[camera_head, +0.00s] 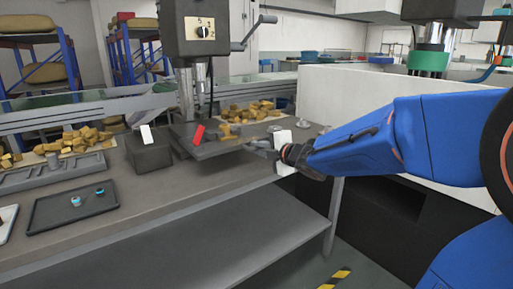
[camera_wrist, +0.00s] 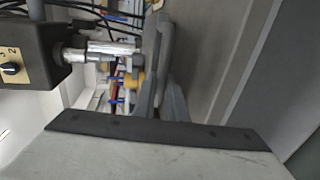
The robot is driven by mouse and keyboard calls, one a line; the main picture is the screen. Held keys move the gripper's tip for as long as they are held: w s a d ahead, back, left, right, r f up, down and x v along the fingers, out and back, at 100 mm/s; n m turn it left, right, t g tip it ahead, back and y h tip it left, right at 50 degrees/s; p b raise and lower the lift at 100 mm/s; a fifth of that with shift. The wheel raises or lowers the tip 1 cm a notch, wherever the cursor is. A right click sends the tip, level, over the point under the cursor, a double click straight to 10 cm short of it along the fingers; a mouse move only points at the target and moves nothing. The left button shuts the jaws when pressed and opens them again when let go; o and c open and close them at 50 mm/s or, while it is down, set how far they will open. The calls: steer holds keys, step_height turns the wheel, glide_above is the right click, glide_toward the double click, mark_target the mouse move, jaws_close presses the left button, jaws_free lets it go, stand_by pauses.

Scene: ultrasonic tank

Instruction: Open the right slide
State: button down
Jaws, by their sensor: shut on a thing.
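The right slide (camera_head: 207,149) appears to be the dark flat piece with a red tab (camera_head: 198,134), on the bench under the drill-like machine. A dark block (camera_head: 150,155) with a white tab stands left of it. My gripper (camera_head: 262,146) is at the right end of the dark piece, with its fingers closed there. In the wrist view my gripper (camera_wrist: 163,100) has its fingers around the end of a grey bar (camera_wrist: 165,50), which seems part of the slide. The exact contact is partly hidden by the fingers.
The machine head (camera_head: 205,27) with a dial and crank hangs above the slide. Yellow-brown pieces (camera_head: 250,110) lie behind it. A dark tray (camera_head: 72,208) with small parts is at the left. The bench (camera_head: 185,190) is clear in front of the slide.

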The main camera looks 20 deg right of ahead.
steer(key=c, duration=1.8)
jaws_free()
steer(key=v, duration=1.7)
steer(key=shift+s, duration=0.15)
steer(key=shift+d, duration=0.1)
